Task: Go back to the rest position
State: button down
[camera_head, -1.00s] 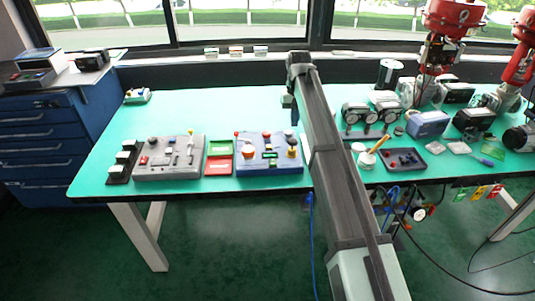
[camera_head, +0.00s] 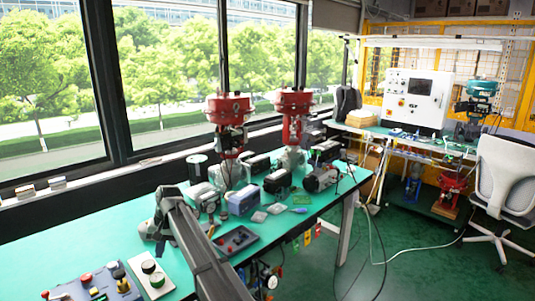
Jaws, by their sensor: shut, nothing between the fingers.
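My arm reaches from the bottom edge up and left over the green workbench (camera_head: 85,238). At its far end, my gripper (camera_head: 158,243) hangs over the bench top near the left middle of the view. It is shut and empty, seen small and partly behind my own arm. A light plate with round buttons (camera_head: 152,276) lies just in front of it. A blue control box (camera_head: 95,287) with a red knob and coloured buttons stands to the left, cut by the bottom edge.
A dark tray (camera_head: 235,241) lies right of my arm. Gauges and positioner boxes (camera_head: 242,200) crowd the bench behind it. Two red valve actuators (camera_head: 229,110) (camera_head: 293,101) rise at the back. A second bench with a white cabinet (camera_head: 416,101) and an office chair (camera_head: 505,180) stand at right.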

jog(key=w+d+f+m+t+y, duration=0.1)
jog(key=w+d+f+m+y, duration=0.15)
jog(key=d+m, duration=0.45)
jog(key=w+d+f+m+t+y, duration=0.1)
jog(key=w+d+m+y, duration=0.15)
jog(key=d, duration=0.85)
jog(key=w+d+f+m+t+y, duration=0.15)
jog(key=w+d+m, duration=0.3)
jog(key=d, duration=0.45)
jog(key=s+d+f+m, duration=0.2)
jog(key=d+f+m, duration=0.3)
jog(key=d, duration=0.4)
jog(key=s+d+f+n+g+h, duration=0.2)
jog(key=s+d+f+n, duration=0.2)
jog(key=s+f, duration=0.95)
jog(key=s+d+f+n+g+h, duration=0.2)
jog(key=s+d+f+n, duration=0.15)
jog(key=s+f, duration=1)
jog(key=s+d+f+n+g+h, duration=0.1)
jog(key=s+d+f+n, duration=0.1)
jog(key=s, duration=0.7)
jog(key=s+d+f+n+g+h, duration=0.2)
jog(key=s+f, duration=0.4)
jog(key=s, duration=0.3)
jog(key=s+d+f+n+g+h, duration=0.2)
jog(key=s+d+f+n, duration=0.2)
jog(key=s, duration=0.5)
jog(key=shift+s+d, duration=0.2)
jog(key=shift+d, duration=0.65)
